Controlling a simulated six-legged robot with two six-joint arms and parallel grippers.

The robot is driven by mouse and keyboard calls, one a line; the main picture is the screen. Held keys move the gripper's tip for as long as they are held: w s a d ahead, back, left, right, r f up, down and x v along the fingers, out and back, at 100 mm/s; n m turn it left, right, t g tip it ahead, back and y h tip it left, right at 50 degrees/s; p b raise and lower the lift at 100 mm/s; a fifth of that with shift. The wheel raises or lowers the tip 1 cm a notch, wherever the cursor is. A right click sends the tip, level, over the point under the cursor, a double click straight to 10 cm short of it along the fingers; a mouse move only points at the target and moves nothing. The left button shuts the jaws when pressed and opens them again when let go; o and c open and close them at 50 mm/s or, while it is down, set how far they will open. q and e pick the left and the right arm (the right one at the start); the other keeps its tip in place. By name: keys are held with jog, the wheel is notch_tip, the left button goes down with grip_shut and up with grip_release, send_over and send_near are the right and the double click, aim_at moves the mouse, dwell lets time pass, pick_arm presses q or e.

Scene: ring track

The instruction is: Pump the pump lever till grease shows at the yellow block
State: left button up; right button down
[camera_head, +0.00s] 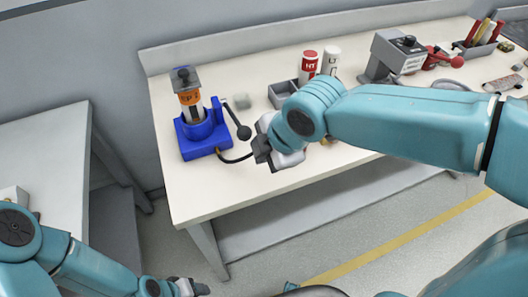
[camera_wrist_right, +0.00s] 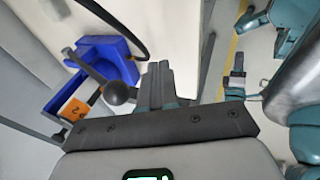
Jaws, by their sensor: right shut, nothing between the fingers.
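The blue pump (camera_head: 197,137) stands at the left end of the workbench, with an orange-labelled cylinder (camera_head: 190,98) upright in it. Its lever is a dark rod ending in a black ball knob (camera_head: 243,132), tilted out to the right. My right gripper (camera_head: 262,150) is just right of and below the knob in the head view, shut and empty. In the right wrist view its fingers (camera_wrist_right: 160,82) are together beside the knob (camera_wrist_right: 117,93), with the blue base (camera_wrist_right: 108,58) beyond. I cannot clearly make out the yellow block or any grease. My left gripper (camera_head: 190,288) is low, away from the bench.
A black hose (camera_head: 236,160) runs from the pump toward my right gripper. Behind are a small grey-green block (camera_head: 241,101), a grey bin (camera_head: 281,93), a red can (camera_head: 309,64) and a white can (camera_head: 330,61). A grey device (camera_head: 390,57) stands farther right. The bench front edge is close.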

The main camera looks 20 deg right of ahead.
jog(key=v, duration=0.9)
jog(key=shift+s+r+p, duration=0.2)
jog(key=shift+s+p, duration=0.05)
jog(key=shift+p, duration=0.15)
jog(key=shift+a, duration=0.15)
jog(key=shift+s, duration=0.1)
dwell(0.7)
